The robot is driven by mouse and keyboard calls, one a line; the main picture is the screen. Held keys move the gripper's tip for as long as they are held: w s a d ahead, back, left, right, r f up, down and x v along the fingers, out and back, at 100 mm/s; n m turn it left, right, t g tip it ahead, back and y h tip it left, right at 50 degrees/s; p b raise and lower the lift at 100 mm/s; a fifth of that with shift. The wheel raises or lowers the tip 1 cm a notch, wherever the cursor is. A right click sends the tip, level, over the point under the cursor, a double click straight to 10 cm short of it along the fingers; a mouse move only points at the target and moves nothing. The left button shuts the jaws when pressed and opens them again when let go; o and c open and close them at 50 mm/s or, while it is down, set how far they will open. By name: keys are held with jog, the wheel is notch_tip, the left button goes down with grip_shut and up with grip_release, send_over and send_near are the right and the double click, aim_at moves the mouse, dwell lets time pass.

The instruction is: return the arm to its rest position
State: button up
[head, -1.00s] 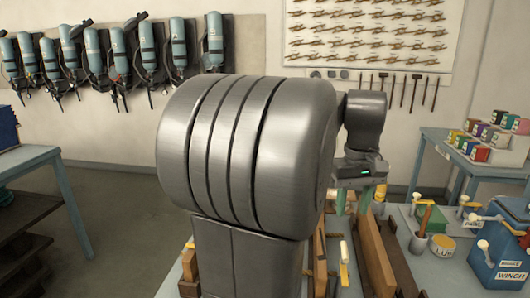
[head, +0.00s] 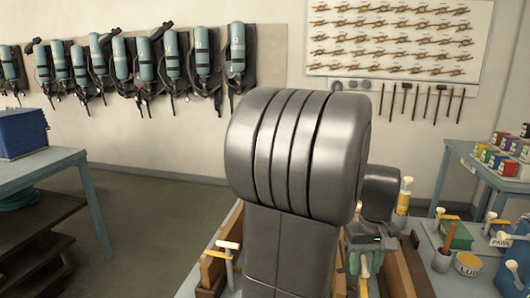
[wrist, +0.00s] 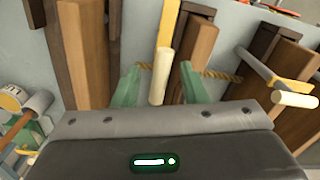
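My gripper (head: 364,264) hangs low at the front of the work table in the head view, partly hidden by my own arm. In the wrist view my gripper (wrist: 160,84) shows two green fingers standing apart, with no object clamped between them. A cream rod end (wrist: 162,76) on a yellow bar (wrist: 168,25) appears in the gap between the fingers; its exact depth is hard to tell. My large grey arm fills the middle of the head view.
Wooden blocks (wrist: 88,50) and a second cream-ended yellow bar (wrist: 272,78) lie close around my gripper. A cup (head: 442,260), a round tin (head: 467,264) and a blue box (head: 515,270) stand to the right. Air cylinders (head: 122,58) hang on the wall.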

jog(key=shift+r, duration=0.1)
notch_tip(320, 180, up, 13)
notch_tip(320, 180, down, 14)
jog(key=shift+r, duration=0.25)
jog(key=shift+m, duration=0.4)
jog(key=shift+r+m+b, duration=0.1)
jog(key=shift+m+b, duration=0.4)
jog(key=shift+m, duration=0.3)
jog(key=m+b, duration=0.2)
jog(key=m, duration=0.3)
notch_tip(320, 180, up, 14)
jog(key=shift+m, duration=0.3)
